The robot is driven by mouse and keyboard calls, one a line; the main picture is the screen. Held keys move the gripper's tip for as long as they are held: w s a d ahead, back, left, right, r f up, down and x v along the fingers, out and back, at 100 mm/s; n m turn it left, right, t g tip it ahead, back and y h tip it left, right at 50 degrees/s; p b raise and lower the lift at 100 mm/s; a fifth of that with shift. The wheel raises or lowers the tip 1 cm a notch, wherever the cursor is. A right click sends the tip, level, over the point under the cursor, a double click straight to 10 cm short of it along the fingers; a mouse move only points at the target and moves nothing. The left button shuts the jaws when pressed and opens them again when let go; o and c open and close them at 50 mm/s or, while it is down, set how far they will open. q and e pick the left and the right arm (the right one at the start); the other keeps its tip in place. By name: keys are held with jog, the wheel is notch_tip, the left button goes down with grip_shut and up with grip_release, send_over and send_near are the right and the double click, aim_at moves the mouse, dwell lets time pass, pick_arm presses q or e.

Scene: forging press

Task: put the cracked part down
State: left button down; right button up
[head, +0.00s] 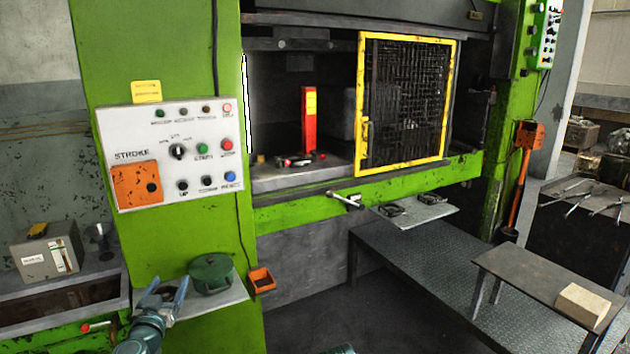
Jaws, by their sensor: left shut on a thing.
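My left gripper (166,291) is at the lower left, in front of the small grey shelf (222,305) on the green press column. Its blue fingers are closed on a small grey metal part (165,292), which is mostly hidden between them. No crack can be made out on it at this size. The gripper overlaps the left side of the shelf in the picture, and I cannot tell if the part touches it. My right gripper is not in view.
A round green lidded pot (212,273) stands on the shelf, close right of my left gripper. A grey plate (420,212) with dark parts juts from the press. A bench (540,280) at right carries a tan block (584,304).

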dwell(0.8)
pick_arm(q)
notch_tip(320, 180, down, 8)
jog(key=b, duration=0.8)
